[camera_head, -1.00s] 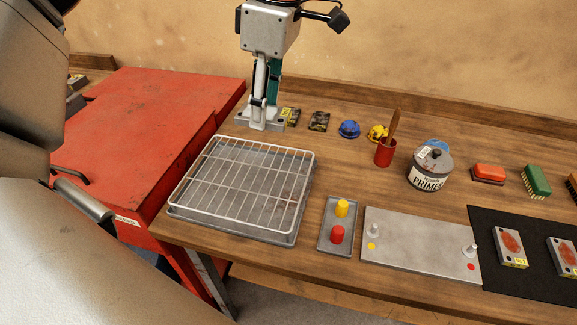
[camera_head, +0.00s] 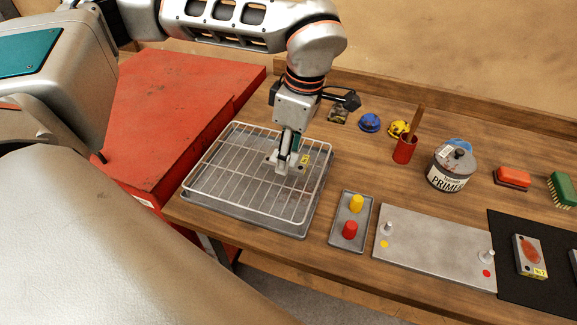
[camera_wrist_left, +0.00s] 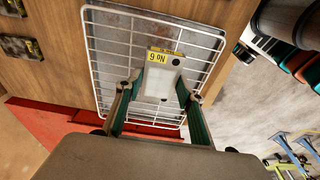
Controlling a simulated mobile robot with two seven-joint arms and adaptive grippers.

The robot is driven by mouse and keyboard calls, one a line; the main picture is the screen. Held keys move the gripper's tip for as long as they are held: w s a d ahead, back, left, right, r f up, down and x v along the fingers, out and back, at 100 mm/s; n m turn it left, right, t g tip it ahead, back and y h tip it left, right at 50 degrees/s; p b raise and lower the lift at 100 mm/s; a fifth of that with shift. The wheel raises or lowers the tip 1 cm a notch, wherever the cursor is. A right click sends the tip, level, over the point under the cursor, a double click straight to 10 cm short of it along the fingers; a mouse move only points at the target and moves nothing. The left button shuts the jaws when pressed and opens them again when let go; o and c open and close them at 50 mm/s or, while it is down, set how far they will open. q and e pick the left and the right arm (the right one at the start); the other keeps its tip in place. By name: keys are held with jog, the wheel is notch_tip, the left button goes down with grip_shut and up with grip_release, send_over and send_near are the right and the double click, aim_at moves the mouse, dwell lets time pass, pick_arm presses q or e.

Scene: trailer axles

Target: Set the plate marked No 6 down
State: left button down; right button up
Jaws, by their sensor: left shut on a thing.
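My left gripper (camera_head: 284,160) is shut on the pale grey plate marked No 6 (camera_head: 297,168), which has a yellow label. The plate is over the back right part of the white wire rack (camera_head: 207,195). In the left wrist view the plate (camera_wrist_left: 158,84) sits between the two fingers of my left gripper (camera_wrist_left: 157,98), flat against the view of the rack (camera_wrist_left: 107,52). I cannot tell whether the plate touches the wires or hangs just above them. My right gripper is not in view.
The rack stands in a grey tray (camera_head: 297,229) at the bench's left end, beside a red cabinet (camera_head: 150,120). To the right are a small tray with yellow and red plugs (camera_head: 350,222), a grey board (camera_head: 435,250) and a primer can (camera_head: 452,168). The rack's front is bare.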

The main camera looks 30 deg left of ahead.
aim_at(289, 178)
pick_arm(q)
jog(key=shift+f, duration=2.25)
jog(key=shift+f, duration=0.15)
jog(key=c, duration=1.3)
grip_release()
jog(key=r, duration=0.4)
jog(key=d+r, duration=0.1)
jog(key=r, duration=0.7)
jog(key=shift+w+d+r, duration=0.1)
jog(key=shift+w+d, duration=0.1)
jog(key=shift+d, duration=0.2)
